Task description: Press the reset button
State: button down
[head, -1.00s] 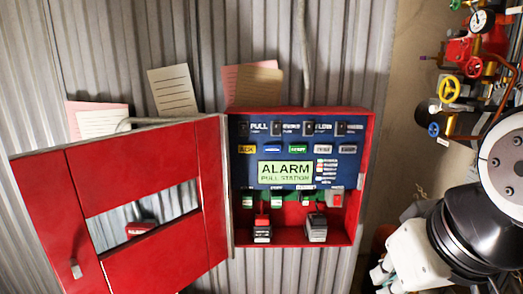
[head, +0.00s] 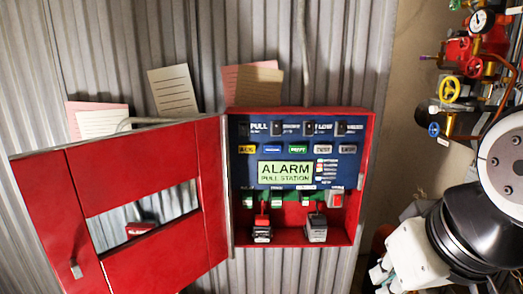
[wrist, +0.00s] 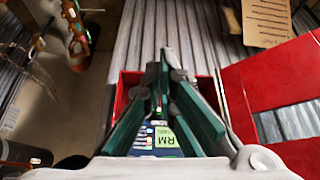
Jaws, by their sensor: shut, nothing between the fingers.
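The open red alarm box (head: 368,180) hangs on the corrugated wall in the head view. Its blue panel (head: 240,172) carries a row of small coloured buttons above the ALARM PULL STATION display (head: 285,172). The green button (head: 298,149) in the middle of that row may be the reset button, but its label is too small to read surely. In the wrist view my gripper (wrist: 163,62) is shut and empty, with its green fingers in front of the box (wrist: 203,90). The fingers cover most of the panel, and the buttons cannot be made out there. I see no contact with the panel.
The red door (head: 150,180) with a window stands open left of the box and also shows in the wrist view (wrist: 270,85). Paper notes (head: 172,90) stick up above the door. Pipes with a yellow valve wheel (head: 450,89) and a gauge (head: 482,20) are at the right.

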aim_at(297, 153)
jog(key=w+a+r+m+t+y+p, duration=0.1)
jog(key=w+m, duration=0.5)
jog(key=w, duration=0.7)
jog(key=w+a+r+m+t+y+p, duration=0.1)
jog(key=w+a+r+m+t, duration=0.2)
jog(key=w, duration=0.9)
jog(key=a+m, duration=0.1)
jog(key=m, duration=0.2)
jog(key=shift+w+r+y+p, duration=0.15)
jog(key=shift+w+y+p, duration=0.25)
jog(key=shift+w+d+p, duration=0.2)
jog(key=shift+w, duration=2)
jog(key=shift+w+d+p, duration=0.15)
jog(key=shift+w+d, duration=0.05)
jog(key=shift+w, duration=1.95)
jog(key=shift+w, duration=0.1)
jog(key=shift+w, duration=0.3)
